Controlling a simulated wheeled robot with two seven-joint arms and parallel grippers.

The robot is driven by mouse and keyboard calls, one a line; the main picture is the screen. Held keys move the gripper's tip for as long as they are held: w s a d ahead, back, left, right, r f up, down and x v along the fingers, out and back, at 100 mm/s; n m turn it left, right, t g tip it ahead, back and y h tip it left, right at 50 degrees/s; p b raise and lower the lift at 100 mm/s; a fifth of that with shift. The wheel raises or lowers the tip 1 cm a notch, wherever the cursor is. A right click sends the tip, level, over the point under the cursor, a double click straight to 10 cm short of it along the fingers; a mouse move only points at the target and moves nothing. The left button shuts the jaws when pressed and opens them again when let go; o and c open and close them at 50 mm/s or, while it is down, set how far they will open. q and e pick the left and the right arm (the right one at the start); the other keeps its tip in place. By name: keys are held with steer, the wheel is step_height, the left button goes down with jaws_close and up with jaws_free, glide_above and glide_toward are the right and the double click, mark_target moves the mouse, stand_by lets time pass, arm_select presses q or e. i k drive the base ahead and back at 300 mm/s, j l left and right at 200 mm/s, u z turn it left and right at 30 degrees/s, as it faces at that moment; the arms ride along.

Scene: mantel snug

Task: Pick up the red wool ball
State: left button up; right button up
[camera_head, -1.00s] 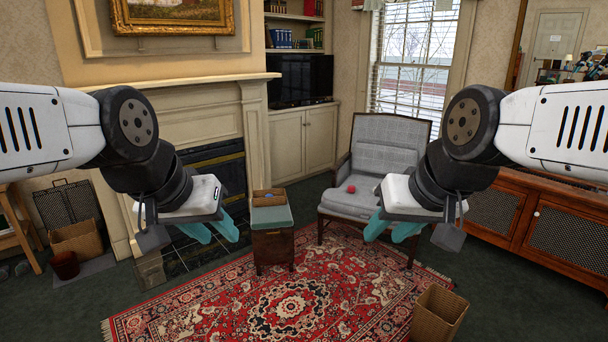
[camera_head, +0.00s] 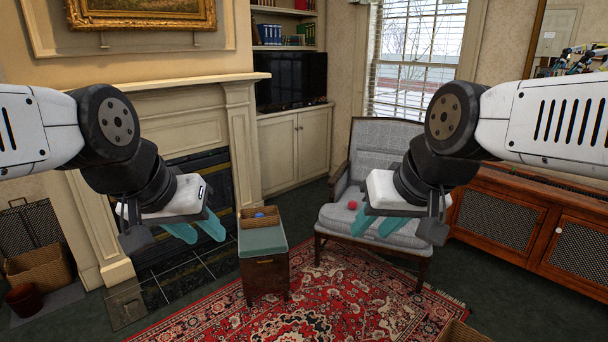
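The red wool ball (camera_head: 352,205) is a small red ball on the seat of the grey armchair (camera_head: 332,217), toward its left side. My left gripper (camera_head: 204,234) hangs in the air in front of the fireplace, its teal fingers apart and nothing between them. My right gripper (camera_head: 371,230) is in the air on the near side of the armchair, its teal fingers apart and empty. In the picture it covers part of the seat just right of the ball, and it is not touching the ball.
A patterned red rug (camera_head: 300,310) covers the floor. A wooden cabinet (camera_head: 515,228) stands at right. A wicker basket (camera_head: 462,335) shows at the bottom edge.

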mark_target(352, 204)
steer(key=i+j+z, duration=0.2)
steer(key=i+z, duration=0.15)
steer(key=i, duration=0.15)
steer(key=i+j+z, duration=0.35)
steer(key=i+l+u, duration=0.2)
steer(key=i, duration=0.4)
steer(key=i+l+u, duration=0.15)
steer(key=i, duration=0.45)
steer(key=i+l+u, duration=0.2)
steer(key=i+l, duration=0.15)
steer(key=i, duration=0.2)
steer(key=i+l+u, duration=0.2)
steer(key=i+l, duration=0.2)
steer(key=i, duration=0.2)
